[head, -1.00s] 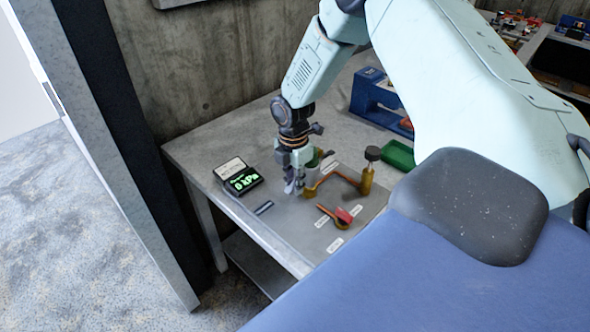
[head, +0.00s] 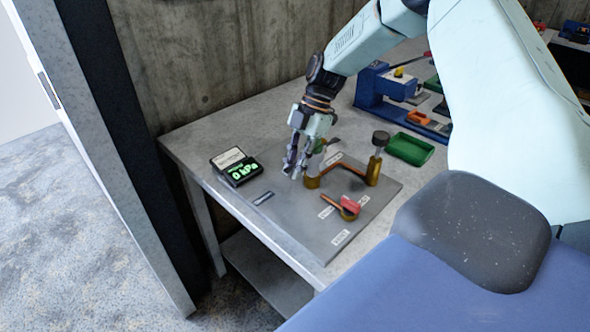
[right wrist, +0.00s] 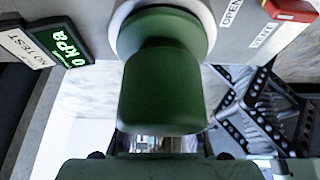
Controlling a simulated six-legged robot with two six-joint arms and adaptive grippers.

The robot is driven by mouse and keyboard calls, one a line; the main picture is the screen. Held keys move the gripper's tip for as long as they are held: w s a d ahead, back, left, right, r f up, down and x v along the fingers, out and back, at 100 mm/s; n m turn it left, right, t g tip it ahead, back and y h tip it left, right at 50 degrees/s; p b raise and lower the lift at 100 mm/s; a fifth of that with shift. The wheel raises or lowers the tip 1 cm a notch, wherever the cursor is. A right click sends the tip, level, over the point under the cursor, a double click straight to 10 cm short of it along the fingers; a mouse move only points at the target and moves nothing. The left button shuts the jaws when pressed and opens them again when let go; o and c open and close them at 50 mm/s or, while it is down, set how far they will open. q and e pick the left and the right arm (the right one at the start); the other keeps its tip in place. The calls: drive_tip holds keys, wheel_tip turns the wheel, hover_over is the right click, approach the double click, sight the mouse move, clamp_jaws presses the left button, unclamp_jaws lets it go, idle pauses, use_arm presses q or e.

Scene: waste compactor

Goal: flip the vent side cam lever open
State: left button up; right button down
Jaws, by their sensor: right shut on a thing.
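The pipe rig stands on a grey plate (head: 285,222) on the table. It has brass posts, a copper pipe (head: 347,167) and a pale, green-topped cylinder (head: 319,160). A red lever (head: 350,204) with a copper-coloured arm lies near the labels at front right. It also shows at the top right of the right wrist view (right wrist: 291,9), beside VENT and OPEN labels. My right gripper (head: 293,170) is down at the left of the cylinder. A green part (right wrist: 163,90) on a pale round base fills the middle of the wrist view, and the fingers are mostly hidden.
A gauge (head: 236,167) reading 0 kPa stands at the plate's left. A green tray (head: 410,149) and a blue fixture (head: 385,92) are behind to the right.

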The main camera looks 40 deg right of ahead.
idle(0.4)
drive_tip(key=c, duration=1.4)
unclamp_jaws()
drive_tip(key=v, duration=1.2)
drive_tip(key=shift+f, duration=0.1)
drive_tip(key=shift+a+f, duration=0.1)
